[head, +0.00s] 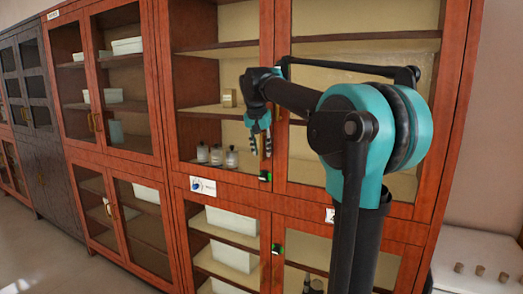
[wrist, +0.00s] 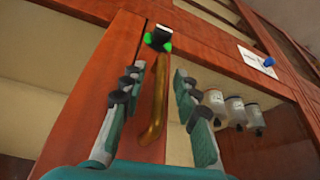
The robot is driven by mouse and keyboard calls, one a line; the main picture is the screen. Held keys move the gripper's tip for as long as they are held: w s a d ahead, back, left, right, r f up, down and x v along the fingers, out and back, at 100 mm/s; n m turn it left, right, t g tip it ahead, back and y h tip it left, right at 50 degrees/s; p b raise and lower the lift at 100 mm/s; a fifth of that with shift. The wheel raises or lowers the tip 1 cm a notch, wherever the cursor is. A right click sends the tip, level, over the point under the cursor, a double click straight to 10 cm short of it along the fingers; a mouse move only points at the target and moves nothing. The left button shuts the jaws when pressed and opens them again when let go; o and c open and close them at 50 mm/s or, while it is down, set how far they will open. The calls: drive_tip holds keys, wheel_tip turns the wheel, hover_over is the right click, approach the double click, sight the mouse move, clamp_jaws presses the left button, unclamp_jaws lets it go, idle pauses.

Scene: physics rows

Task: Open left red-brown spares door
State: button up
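A red-brown cabinet with glass doors fills the middle of the head view. Its upper left door (head: 168,115) appears shut, with bottles and a small box behind the glass. My gripper (head: 260,140) is in front of that door's right edge. In the wrist view, a curved brass handle (wrist: 155,105) stands between the two spread fingers of my gripper (wrist: 158,88). The fingers are open, with a visible gap on each side of the handle. A white label (head: 203,186) sits below the door; its print is too small to read. My arm hides part of the right door.
A black-and-green latch-like piece (wrist: 158,40) sits near the handle's end; another (head: 276,249) is on the lower doors. A second red-brown cabinet (head: 160,152) and a dark grey cabinet (head: 43,145) stand left. A pale surface (head: 480,262) is at lower right. Floor is clear at lower left.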

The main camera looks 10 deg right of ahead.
clamp_jaws()
idle(0.5)
